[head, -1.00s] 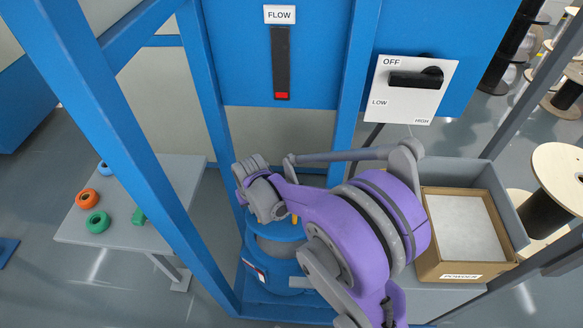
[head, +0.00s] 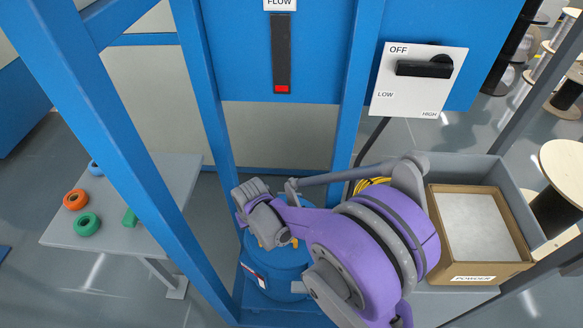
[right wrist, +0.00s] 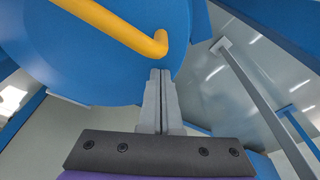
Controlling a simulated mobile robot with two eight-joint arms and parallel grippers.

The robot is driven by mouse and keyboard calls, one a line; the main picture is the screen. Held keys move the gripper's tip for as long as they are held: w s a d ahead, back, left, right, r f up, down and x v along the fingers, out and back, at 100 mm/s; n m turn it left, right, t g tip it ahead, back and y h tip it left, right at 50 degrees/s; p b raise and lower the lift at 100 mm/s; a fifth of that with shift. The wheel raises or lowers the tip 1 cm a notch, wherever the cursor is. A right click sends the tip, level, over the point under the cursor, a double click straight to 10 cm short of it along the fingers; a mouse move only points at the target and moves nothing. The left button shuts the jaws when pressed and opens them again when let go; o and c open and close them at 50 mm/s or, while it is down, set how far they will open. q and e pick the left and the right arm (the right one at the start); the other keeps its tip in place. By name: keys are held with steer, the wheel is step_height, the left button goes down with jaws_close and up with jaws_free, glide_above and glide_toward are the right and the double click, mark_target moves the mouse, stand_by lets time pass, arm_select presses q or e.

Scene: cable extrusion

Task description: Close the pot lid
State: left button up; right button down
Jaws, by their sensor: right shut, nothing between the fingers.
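The blue pot (head: 272,284) stands inside the blue frame in the lower middle of the head view, mostly behind my right arm. Its blue lid (right wrist: 70,60) fills the upper left of the right wrist view and seems to sit down on the pot, though the seam is partly hidden. The lid's yellow handle (right wrist: 115,25) is bent toward the lid; small yellow parts show below my wrist in the head view. My right gripper (right wrist: 160,73) is shut and empty, its tips close to the handle's end; I cannot tell whether they touch. My left gripper is not in view.
A grey table (head: 65,232) at left holds orange and green rings. A box marked POWDER (head: 478,276) sits in a grey tray at right. The OFF/LOW/HIGH switch panel (head: 405,102) hangs above. Blue posts (head: 212,110) flank the pot closely.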

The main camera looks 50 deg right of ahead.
steer(key=shift+r, duration=0.1)
arm_select(q)
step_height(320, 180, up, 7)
steer(key=p, duration=0.6)
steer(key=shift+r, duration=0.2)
arm_select(e)
step_height(320, 180, up, 9)
arm_select(q)
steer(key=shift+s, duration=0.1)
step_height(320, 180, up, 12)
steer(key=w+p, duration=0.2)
steer(key=p, duration=0.9)
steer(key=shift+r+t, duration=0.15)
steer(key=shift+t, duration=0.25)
arm_select(e)
steer(key=s+a+r+n+t, duration=0.1)
steer(key=s+a+r+n, duration=0.1)
steer(key=s+a+r, duration=0.3)
steer(key=s+a+r+n+t, duration=0.2)
steer(key=s+a+r, duration=0.3)
steer(key=s+r, duration=0.4)
step_height(320, 180, up, 5)
steer(key=shift+r+y, duration=0.2)
steer(key=shift+y, duration=0.2)
